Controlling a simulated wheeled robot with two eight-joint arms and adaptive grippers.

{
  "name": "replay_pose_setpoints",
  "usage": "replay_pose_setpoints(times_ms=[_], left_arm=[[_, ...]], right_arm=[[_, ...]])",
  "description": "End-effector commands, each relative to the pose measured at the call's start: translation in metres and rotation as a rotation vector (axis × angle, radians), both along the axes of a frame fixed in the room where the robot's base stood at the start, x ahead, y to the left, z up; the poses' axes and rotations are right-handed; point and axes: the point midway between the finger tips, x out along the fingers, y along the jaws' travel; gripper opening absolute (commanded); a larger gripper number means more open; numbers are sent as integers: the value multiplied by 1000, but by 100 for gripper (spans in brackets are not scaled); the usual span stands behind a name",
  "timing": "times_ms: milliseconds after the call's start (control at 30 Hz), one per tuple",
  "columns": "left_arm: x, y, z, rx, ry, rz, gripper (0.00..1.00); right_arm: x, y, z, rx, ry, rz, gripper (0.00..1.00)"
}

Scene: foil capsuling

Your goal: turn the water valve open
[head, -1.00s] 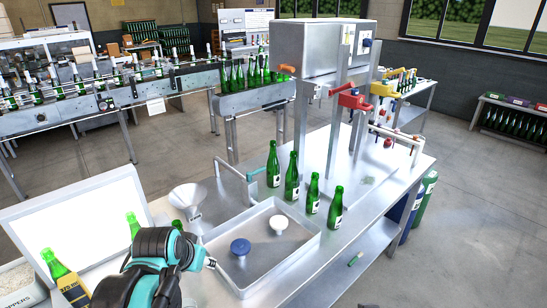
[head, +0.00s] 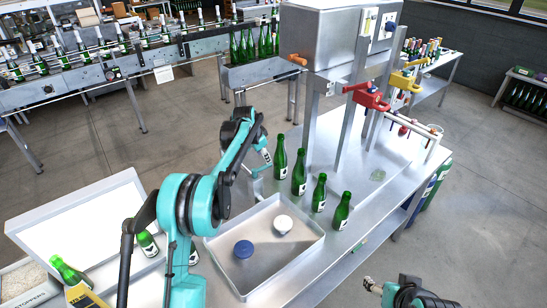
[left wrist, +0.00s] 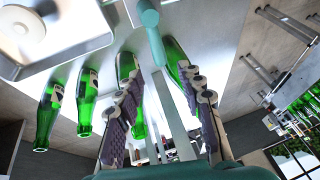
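A teal lever (head: 257,171) on a slim grey pipe stands at the back left corner of the shallow metal tray (head: 310,258); I take it for the water valve. My left gripper (head: 265,157) is right above it and partly hides it. In the left wrist view the teal lever (left wrist: 155,42) extends toward the open left gripper (left wrist: 160,105), between its dark pads. I cannot tell whether they touch. My right gripper (head: 372,285) is low at the right, off the table's front edge, too small to read.
Several green bottles (head: 299,174) stand in a row right of the lever, close to my left gripper. A steel machine with a red clamp (head: 370,97) stands behind.

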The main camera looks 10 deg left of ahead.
Motion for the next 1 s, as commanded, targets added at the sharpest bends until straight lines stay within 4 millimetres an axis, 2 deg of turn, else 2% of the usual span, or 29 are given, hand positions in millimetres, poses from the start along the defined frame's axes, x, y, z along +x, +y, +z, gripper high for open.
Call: replay_pose_setpoints(times_ms=[400, 567, 800, 833, 967, 1000], left_arm=[[25, -7, -57, 0, 0, 0, 38], [30, -8, -66, 0, 0, 0, 38], [30, -8, -67, 0, 0, 1, 38], [30, -8, -67, 0, 0, 1, 35], [30, -8, -67, 0, 0, 1, 1], [30, -8, -67, 0, 0, 1, 0]], right_arm=[[0, 0, -5, 0, 0, 0, 67], [0, 0, -5, 0, 0, 0, 67], [0, 0, -5, 0, 0, 0, 67], [0, 0, -5, 0, 0, 0, 67], [0, 0, -5, 0, 0, 0, 67], [0, 0, -5, 0, 0, 0, 67]])
